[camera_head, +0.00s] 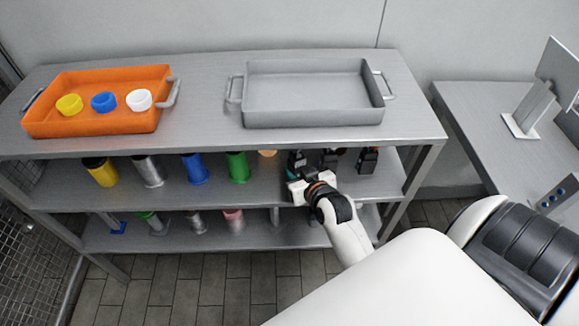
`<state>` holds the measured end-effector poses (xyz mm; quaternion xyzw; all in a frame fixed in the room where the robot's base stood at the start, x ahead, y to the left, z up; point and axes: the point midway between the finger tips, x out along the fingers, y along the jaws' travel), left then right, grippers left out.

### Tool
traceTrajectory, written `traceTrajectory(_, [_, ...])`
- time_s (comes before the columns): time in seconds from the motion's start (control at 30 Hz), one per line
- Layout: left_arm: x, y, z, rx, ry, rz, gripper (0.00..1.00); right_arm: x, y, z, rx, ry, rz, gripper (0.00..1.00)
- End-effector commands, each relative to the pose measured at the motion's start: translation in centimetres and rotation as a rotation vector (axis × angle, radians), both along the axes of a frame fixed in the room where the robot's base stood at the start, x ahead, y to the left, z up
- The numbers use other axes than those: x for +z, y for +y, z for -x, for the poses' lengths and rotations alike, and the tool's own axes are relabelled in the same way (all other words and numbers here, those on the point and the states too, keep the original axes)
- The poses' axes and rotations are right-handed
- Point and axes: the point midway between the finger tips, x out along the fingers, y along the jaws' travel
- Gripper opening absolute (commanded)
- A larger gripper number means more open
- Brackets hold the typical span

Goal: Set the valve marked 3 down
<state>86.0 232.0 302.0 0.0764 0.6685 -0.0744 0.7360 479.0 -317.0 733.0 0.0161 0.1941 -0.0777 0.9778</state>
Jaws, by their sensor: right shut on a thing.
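My right gripper (299,172) reaches in over the middle shelf of the rack, at its right part. It is shut on a small dark thing with a bit of teal, mostly hidden by the gripper and wrist. I cannot read a number on it, so I cannot tell if it is the valve marked 3. I cannot tell whether it touches the shelf. Another dark piece (368,160) stands to the right on the same shelf, with more dark shapes partly hidden between them. My left gripper is not in view.
Yellow (102,172), silver (148,171), blue (195,169) and green (238,167) cylinders stand left on the middle shelf (270,190). An orange tray (95,122) with three small cups and an empty grey tray (313,115) sit on top.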

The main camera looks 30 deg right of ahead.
Motion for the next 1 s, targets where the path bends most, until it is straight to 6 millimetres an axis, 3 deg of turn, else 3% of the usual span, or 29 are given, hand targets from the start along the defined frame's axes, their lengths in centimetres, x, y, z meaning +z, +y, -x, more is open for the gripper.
traceTrajectory(0.1, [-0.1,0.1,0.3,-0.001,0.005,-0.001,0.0,0.2,-0.4,-2.9,0.0,-0.004,0.001,0.07])
traceTrajectory(0.27, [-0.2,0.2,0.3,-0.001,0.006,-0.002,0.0,0.0,-0.7,-4.7,0.0,-0.002,0.001,0.07])
traceTrajectory(0.37, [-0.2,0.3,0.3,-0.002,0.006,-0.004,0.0,-0.2,-0.8,-5.0,0.0,0.0,0.001,0.07])
traceTrajectory(0.63, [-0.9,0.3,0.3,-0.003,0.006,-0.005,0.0,-3.5,-0.8,-4.9,-0.001,0.0,0.0,0.07])
traceTrajectory(0.97, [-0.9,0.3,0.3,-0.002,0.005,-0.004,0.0,-3.8,-0.8,-4.9,-0.001,0.0,0.001,0.07])
traceTrajectory(1.0, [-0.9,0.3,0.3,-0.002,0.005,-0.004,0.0,-3.9,-0.8,-4.8,-0.001,0.001,0.001,0.34])
